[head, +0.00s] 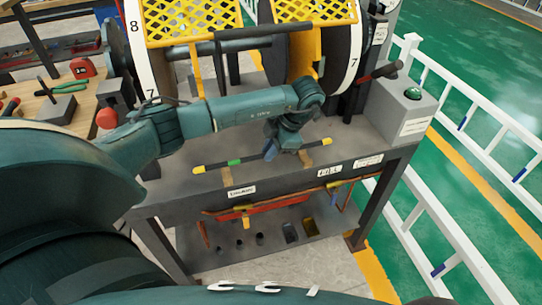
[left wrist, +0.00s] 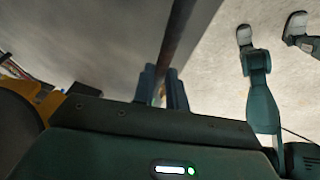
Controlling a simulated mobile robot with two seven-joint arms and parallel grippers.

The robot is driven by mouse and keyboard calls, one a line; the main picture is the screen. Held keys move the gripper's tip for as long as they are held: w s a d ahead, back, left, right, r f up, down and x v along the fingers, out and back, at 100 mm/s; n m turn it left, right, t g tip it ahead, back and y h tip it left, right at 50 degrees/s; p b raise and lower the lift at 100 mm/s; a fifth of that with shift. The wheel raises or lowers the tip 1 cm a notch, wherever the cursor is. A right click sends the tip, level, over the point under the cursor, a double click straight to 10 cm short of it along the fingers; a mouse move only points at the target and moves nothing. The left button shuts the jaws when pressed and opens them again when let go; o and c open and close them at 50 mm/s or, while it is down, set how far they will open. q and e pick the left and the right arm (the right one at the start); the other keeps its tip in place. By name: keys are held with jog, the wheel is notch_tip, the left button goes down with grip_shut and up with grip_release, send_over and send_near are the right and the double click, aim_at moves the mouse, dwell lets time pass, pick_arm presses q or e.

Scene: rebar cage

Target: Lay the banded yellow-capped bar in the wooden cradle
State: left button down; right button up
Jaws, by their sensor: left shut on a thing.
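A thin dark bar (head: 213,165) with yellow caps at both ends and a green band lies across the front of the grey bench in the head view. My left gripper (head: 269,152) is shut on it near its middle. In the left wrist view the bar (left wrist: 176,40) runs between the two fingers (left wrist: 163,88). The wooden cradle shows as two small wooden blocks (head: 226,178) and (head: 306,159) at the bench's front edge, below the bar. I cannot tell whether the bar touches them. My right gripper is not in view.
A large wheel-like frame with yellow mesh (head: 195,20) stands at the back of the bench. A grey box with a green button (head: 413,95) stands at the right. Tools lie on a wooden table (head: 35,100) at left. White railings (head: 480,110) stand beyond the right side.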

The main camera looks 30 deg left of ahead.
pick_arm(q)
notch_tip(320, 180, down, 3)
jog(key=shift+d+f, duration=0.1)
jog(key=c, duration=1.4)
grip_release()
jog(key=shift+c, duration=0.2)
jog(key=shift+o, duration=0.2)
